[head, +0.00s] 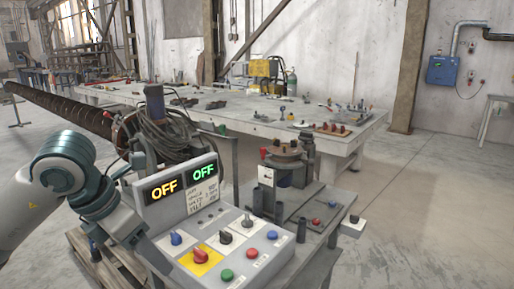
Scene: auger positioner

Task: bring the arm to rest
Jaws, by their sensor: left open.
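My left arm comes in from the left, and its gripper (95,252) hangs low at the left of the control box, partly hidden and apart from the knobs as far as I can see. Nothing shows between its fingers. The grey control box (212,222) has a yellow display (165,188) and a green display (204,173), both reading OFF. On its sloped face are a red knob on a yellow plate (200,255), blue and black knobs, and green and red buttons. My right gripper is out of view.
A long rusty auger (62,108) runs behind my left arm to a machine with coiled cables (165,130). A metal stand with a round fixture (286,160) is right of the box. A long workbench (225,115) stands behind. The floor at right is clear.

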